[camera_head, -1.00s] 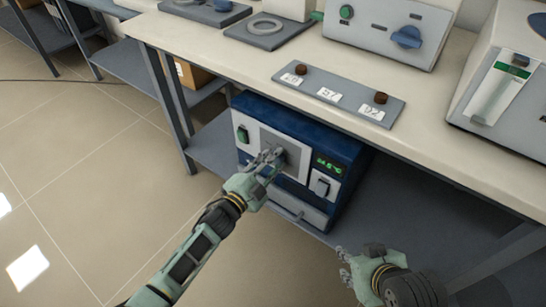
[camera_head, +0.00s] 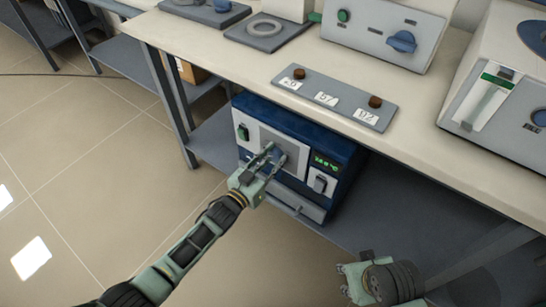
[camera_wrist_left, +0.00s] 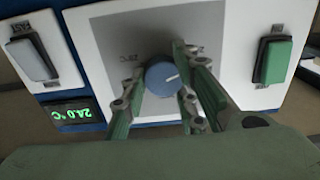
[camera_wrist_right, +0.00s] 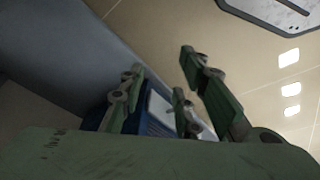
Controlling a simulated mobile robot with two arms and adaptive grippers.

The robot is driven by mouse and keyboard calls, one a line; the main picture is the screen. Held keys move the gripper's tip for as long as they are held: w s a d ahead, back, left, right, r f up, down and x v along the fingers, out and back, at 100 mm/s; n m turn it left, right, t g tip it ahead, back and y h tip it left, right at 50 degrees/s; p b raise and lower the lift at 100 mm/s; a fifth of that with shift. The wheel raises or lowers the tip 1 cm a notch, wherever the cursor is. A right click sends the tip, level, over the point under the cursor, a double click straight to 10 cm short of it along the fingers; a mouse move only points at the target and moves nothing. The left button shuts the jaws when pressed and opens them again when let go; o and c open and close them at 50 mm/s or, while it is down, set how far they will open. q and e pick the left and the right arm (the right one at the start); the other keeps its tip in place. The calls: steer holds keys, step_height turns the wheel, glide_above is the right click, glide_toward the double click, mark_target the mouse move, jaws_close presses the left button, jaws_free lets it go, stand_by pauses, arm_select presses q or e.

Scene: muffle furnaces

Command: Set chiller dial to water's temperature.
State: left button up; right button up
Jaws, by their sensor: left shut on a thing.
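The dark blue chiller (camera_head: 300,125) stands on the shelf under the bench. Its round blue-grey dial (camera_wrist_left: 161,79) has a white pointer line and sits on a pale panel. My left gripper (camera_head: 272,156) is at the panel, its fingers shut on the dial from both sides; in the head view they largely hide the dial. The green display (camera_wrist_left: 70,113) reads 24.0 °C, upside down in the left wrist view; in the head view the display (camera_head: 325,164) is small. My right gripper (camera_head: 350,275) is open and empty, low at the front right.
A grey switch (camera_head: 320,184) and a green switch (camera_head: 243,133) flank the dial panel. Above, the bench (camera_head: 240,62) carries a grey plate (camera_head: 335,97) with numbered labels and brown knobs, and other instruments. The floor at left is clear.

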arm_select(q)
steer(key=shift+s+d+f+n, duration=0.2)
steer(key=shift+s+f+n, duration=0.1)
steer(key=shift+n, duration=0.7)
arm_select(e)
steer(key=shift+x, duration=0.8)
steer(key=shift+s+f, duration=0.1)
steer(key=shift+f, duration=0.05)
arm_select(q)
steer(key=o, duration=1)
steer(key=shift+d+r, duration=0.1)
steer(key=shift+r, duration=0.05)
steer(key=shift+w, duration=0.1)
steer(key=shift+a, duration=0.25)
steer(key=v, duration=1.1)
steer(key=shift+s+a+r, duration=0.15)
steer(key=shift+s, duration=0.25)
